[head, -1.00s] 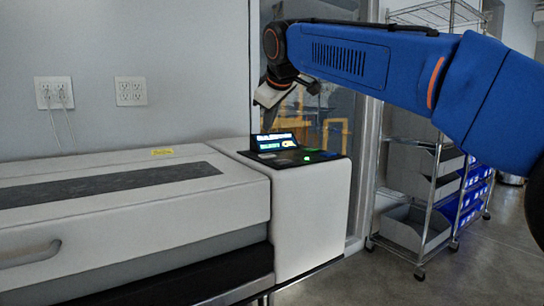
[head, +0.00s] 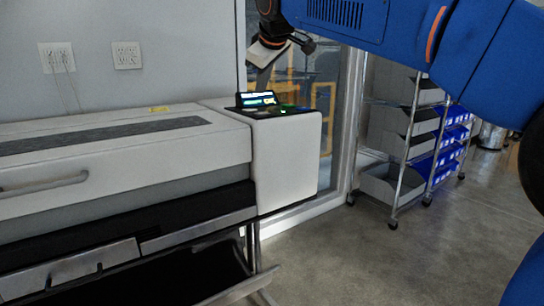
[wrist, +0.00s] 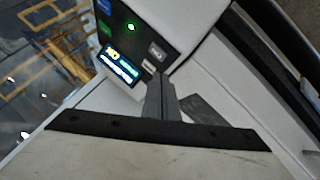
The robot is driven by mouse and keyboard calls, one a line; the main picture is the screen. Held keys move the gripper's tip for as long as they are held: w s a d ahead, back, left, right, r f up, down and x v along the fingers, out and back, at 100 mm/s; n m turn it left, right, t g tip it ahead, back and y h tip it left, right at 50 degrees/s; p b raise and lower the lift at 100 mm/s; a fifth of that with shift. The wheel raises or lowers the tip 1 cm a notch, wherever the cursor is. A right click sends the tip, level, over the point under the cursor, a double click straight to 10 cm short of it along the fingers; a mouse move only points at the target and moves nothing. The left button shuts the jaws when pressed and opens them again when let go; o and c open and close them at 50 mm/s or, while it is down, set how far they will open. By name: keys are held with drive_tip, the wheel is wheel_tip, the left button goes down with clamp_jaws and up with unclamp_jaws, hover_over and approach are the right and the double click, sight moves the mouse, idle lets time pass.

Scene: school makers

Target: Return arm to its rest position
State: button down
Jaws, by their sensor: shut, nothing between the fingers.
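My gripper (head: 266,54) is at the top of the head view, at the end of my blue arm, above the control panel of a large white machine. It also shows in the wrist view (wrist: 160,88), where its fingers are together with nothing between them. The machine's control panel (head: 262,107) has a lit screen and a green light. In the wrist view the panel's lit screen (wrist: 121,66) and buttons lie just beyond the fingertips. I cannot tell the exact gap between fingertips and panel.
The white machine (head: 120,160) with a handle fills the left. A wire rack (head: 410,150) with grey and blue bins stands at the right. Behind the panel is a glass window or door (head: 325,90). The concrete floor (head: 400,260) is clear at lower right.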

drive_tip(key=s+d+f+m+g+h, duration=0.1)
drive_tip(key=s+d+f+m, duration=0.2)
drive_tip(key=s+d+f, duration=0.65)
drive_tip(key=s+d+f+m+g+h, duration=0.1)
drive_tip(key=s+d+f+m, duration=0.2)
drive_tip(key=s+d+f, duration=0.65)
drive_tip(key=s+d+f+m, duration=0.2)
drive_tip(key=s+d+f, duration=0.2)
drive_tip(key=s+f, duration=0.2)
drive_tip(key=s+d+f+m+g, duration=0.1)
drive_tip(key=s+d+f+m, duration=0.1)
drive_tip(key=s+d+f, duration=0.2)
drive_tip(key=s+d+f+m+g, duration=0.1)
drive_tip(key=s+d+f, duration=0.3)
drive_tip(key=s+f, duration=0.5)
wheel_tip(320, 180, down, 3)
drive_tip(key=shift+d+f+m, duration=0.1)
drive_tip(key=shift+d+m, duration=0.2)
drive_tip(key=shift+m, duration=0.2)
